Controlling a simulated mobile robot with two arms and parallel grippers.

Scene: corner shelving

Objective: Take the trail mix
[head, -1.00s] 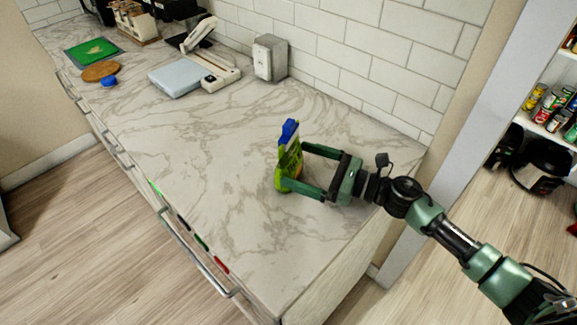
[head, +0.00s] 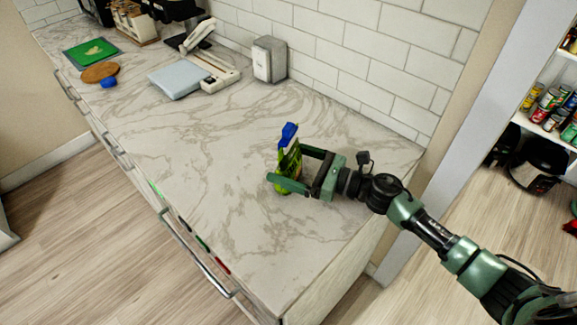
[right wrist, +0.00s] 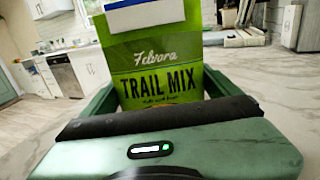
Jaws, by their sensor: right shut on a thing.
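The trail mix (head: 289,160) is a green pack with a blue top, upright on or just above the marble counter in the head view; I cannot tell if its base touches. My right gripper (head: 286,170) is shut on it, one finger on each side. In the right wrist view the trail mix (right wrist: 153,65) stands between the fingers, its printed label facing the camera. My left gripper is not in view.
The marble counter (head: 215,150) is clear around the pack. A white box (head: 269,59) stands by the tiled wall. A pale blue board (head: 180,79), a round wooden board (head: 100,72) and a green mat (head: 90,52) lie farther left. Shelves with cans (head: 550,100) are at right.

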